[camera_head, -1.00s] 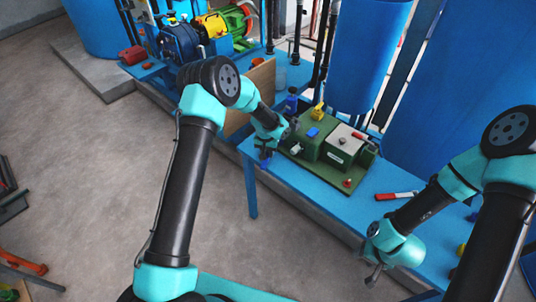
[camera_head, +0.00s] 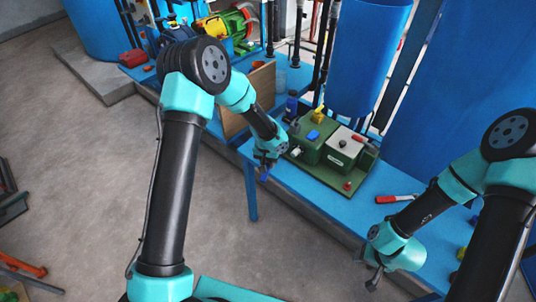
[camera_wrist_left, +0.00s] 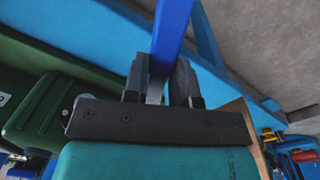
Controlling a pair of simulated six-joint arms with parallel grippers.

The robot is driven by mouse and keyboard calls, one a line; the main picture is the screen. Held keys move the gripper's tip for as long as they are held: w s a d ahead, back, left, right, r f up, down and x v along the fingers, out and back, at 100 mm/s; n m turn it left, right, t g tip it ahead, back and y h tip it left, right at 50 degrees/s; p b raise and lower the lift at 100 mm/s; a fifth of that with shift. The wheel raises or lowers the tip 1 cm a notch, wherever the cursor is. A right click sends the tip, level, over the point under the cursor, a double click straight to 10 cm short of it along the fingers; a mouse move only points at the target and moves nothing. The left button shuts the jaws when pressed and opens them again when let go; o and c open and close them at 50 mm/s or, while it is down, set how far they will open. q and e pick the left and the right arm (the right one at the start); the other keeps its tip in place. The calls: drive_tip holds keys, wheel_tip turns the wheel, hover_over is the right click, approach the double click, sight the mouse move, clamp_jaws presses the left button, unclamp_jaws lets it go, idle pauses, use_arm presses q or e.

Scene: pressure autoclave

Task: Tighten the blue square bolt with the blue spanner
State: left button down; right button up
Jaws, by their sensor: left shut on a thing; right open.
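The blue spanner (camera_wrist_left: 172,28) shows in the left wrist view as a blue bar between my left gripper's fingers (camera_wrist_left: 160,80). In the head view my left gripper (camera_head: 266,165) is shut on it, and a small blue part of the spanner (camera_head: 264,177) shows below the fingers. The gripper is beside the left end of the green unit, over the table's front edge. A small blue piece (camera_head: 313,134) on top of the green unit may be the blue square bolt; it is too small to be sure. My right gripper (camera_head: 374,280) is open and empty, low at the right.
The green unit (camera_head: 330,178) stands on the blue table (camera_head: 295,182), with a yellow part and a red knob (camera_head: 348,186). A red-handled tool (camera_head: 397,198) lies to its right. Large blue tanks (camera_head: 366,60) stand behind. A brown board (camera_head: 260,90) stands left of the unit.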

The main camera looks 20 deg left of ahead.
use_arm(q)
drive_tip(key=s+d, duration=0.2)
drive_tip(key=s, duration=0.6)
drive_tip(key=shift+d+r, duration=0.2)
drive_tip(key=shift+r, duration=0.2)
drive_tip(key=shift+w+a, duration=0.1)
drive_tip(key=shift+w, duration=0.1)
